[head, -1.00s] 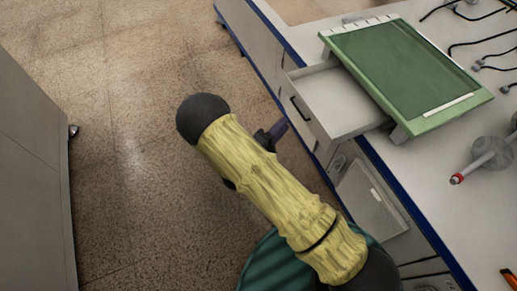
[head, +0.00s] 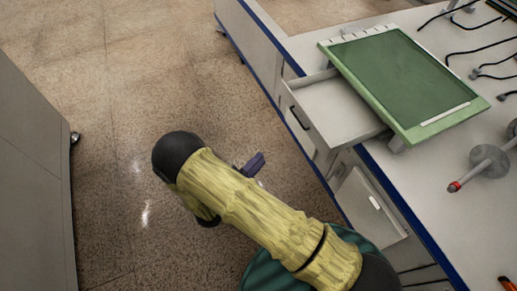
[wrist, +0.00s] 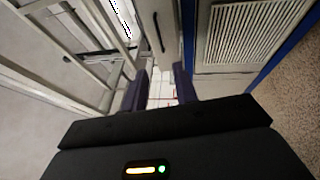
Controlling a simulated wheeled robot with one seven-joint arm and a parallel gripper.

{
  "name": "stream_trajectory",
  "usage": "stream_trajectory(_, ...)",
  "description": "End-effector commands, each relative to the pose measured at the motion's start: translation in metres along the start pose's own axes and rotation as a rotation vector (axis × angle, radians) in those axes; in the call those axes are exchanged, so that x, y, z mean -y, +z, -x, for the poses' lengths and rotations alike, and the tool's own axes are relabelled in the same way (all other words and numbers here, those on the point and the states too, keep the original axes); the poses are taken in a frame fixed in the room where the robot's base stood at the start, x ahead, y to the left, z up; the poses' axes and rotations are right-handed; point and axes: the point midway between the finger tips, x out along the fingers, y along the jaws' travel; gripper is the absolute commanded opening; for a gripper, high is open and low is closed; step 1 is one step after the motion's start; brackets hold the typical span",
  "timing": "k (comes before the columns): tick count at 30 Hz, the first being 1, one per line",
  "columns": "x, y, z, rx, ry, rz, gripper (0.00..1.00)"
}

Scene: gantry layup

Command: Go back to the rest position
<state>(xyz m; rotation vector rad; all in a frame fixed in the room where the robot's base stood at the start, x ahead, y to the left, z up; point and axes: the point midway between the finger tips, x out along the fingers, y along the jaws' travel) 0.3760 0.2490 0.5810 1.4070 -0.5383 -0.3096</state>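My gripper (head: 255,163) shows in the head view as a small purple finger part beside my yellow-sleeved arm, over the floor and left of the counter. In the wrist view my gripper (wrist: 160,72) has its two purple fingers apart. I see nothing held between them, only pale surfaces beyond. The rest of the gripper is hidden behind my arm in the head view.
A drawer (head: 322,112) stands open from the white counter (head: 440,185). A green tray-like panel (head: 400,75) lies above it. A pale panel (head: 366,212) juts out lower down. A grey cabinet (head: 30,170) stands left. Floor between is clear.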

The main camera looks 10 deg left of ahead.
Motion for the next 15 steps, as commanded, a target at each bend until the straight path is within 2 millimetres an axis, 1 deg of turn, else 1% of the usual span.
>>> stream_trajectory(6, 0.0, 0.0, -0.001, 0.0, 0.0, 0.0, 0.29)
stream_trajectory(9, 0.0, -0.002, -0.005, 0.0, -0.019, -0.018, 0.29)
stream_trajectory(11, -0.001, -0.005, -0.013, -0.002, -0.051, -0.05, 0.29)
stream_trajectory(14, -0.001, -0.015, -0.035, -0.009, -0.15, -0.149, 0.29)
stream_trajectory(15, -0.001, -0.02, -0.047, -0.013, -0.204, -0.203, 0.29)
